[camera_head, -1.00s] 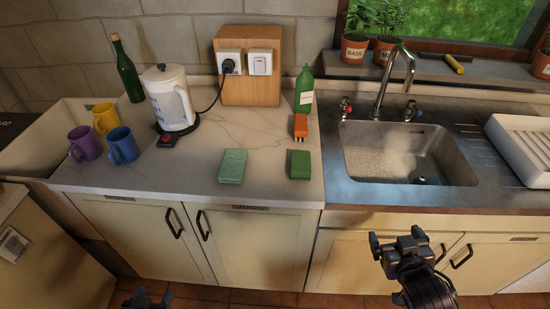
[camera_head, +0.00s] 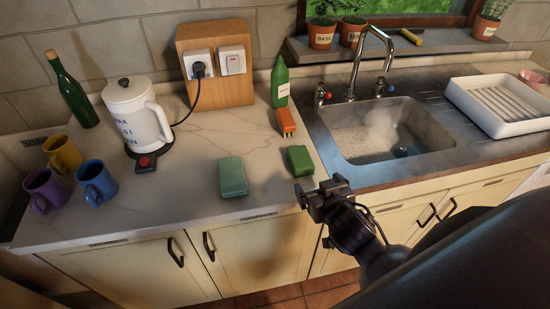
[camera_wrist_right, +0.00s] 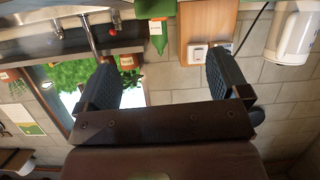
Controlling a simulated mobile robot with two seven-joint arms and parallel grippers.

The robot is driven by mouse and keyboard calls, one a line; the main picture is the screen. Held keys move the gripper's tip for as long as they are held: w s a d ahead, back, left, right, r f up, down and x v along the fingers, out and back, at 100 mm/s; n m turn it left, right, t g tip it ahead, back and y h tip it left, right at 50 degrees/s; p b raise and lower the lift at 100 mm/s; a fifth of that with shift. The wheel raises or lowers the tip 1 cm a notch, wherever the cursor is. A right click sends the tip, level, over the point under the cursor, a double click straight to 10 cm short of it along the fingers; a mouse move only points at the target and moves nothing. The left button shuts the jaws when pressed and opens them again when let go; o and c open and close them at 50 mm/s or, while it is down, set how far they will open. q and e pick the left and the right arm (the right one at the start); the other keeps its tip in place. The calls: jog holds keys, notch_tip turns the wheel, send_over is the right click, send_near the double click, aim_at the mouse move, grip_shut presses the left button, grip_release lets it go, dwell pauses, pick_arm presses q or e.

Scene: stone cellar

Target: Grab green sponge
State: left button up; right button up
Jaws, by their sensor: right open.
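Two green blocks lie on the pale worktop in the head view. One is a pale green block (camera_head: 232,177). The other is a smaller, darker green block (camera_head: 300,159) to its right, near the sink's edge. I cannot tell for sure which is the sponge. My right gripper (camera_head: 318,190) is open and empty at the worktop's front edge, just in front of the darker block and apart from it. In the right wrist view the open jaws (camera_wrist_right: 162,82) have nothing between them, and neither block shows there. My left gripper is out of view.
An orange brush (camera_head: 286,121) and a green bottle (camera_head: 280,83) stand behind the darker block. The sink (camera_head: 340,150) is to the right, with a white rack (camera_head: 470,105) beyond. A kettle (camera_head: 137,115) and mugs (camera_head: 62,153) are left.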

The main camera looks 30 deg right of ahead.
aim_at(305, 169)
jog(key=shift+m, duration=0.6)
jog(key=x, duration=0.4)
jog(key=shift+w+d+f, duration=0.1)
jog(key=shift+d+f, duration=0.05)
jog(key=shift+f+p+x, duration=0.15)
jog(key=shift+x, duration=1.45)
jog(key=shift+f+p+x, duration=0.1)
jog(key=shift+p+x, duration=0.05)
jog(key=shift+x, duration=1.5)
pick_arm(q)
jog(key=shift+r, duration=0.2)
pick_arm(e)
jog(key=shift+c, duration=0.4)
jog(key=c, duration=0.9)
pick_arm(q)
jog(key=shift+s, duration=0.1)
pick_arm(e)
jog(key=shift+r, duration=0.1)
